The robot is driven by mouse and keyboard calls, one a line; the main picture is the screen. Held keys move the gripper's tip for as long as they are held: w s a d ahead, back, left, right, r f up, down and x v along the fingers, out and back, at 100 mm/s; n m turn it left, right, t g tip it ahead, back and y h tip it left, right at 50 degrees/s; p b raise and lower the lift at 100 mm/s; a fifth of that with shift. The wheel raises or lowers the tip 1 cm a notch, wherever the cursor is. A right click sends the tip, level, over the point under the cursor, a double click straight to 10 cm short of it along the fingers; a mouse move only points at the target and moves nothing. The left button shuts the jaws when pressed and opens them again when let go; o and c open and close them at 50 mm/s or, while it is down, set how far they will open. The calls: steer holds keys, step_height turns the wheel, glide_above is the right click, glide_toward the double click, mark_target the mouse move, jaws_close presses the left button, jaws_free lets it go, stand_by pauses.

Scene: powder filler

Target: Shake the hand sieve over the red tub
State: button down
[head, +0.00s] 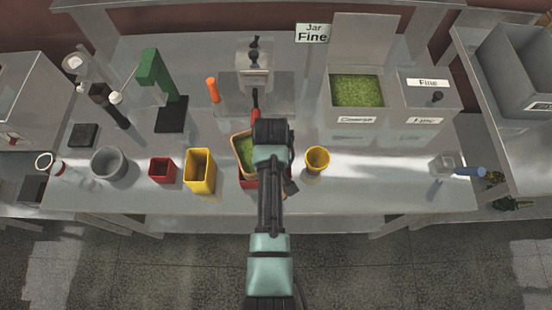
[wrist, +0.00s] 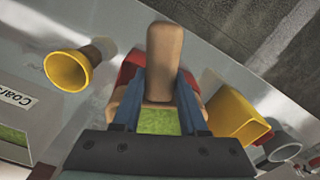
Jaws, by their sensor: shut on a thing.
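The hand sieve (head: 236,140) has a light wooden frame and holds green powder. It is over the red tub (head: 248,184) in the head view, and my arm hides part of both. In the wrist view my gripper (wrist: 160,92) is shut on the sieve's wooden handle (wrist: 165,48), with a blue finger on each side. Green powder in the sieve (wrist: 158,122) shows between the fingers. A bit of the red tub (wrist: 130,65) shows behind the handle. The gap between sieve and tub is hard to judge.
A tall yellow container (head: 200,173) stands left of the tub, and a yellow cup (head: 316,160) stands to its right. A small red box (head: 163,170) and a grey bowl (head: 109,163) are further left. An open bin of green material (head: 357,90) stands behind, at right.

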steer(key=shift+a+r+p, duration=0.1)
steer(key=shift+a+p, duration=0.4)
steer(key=shift+d+p, duration=0.1)
steer(key=shift+p, duration=1.25)
steer(key=d, duration=0.4)
steer(key=shift+w, duration=0.15)
stand_by(0.4)
steer(key=shift+a, duration=0.15)
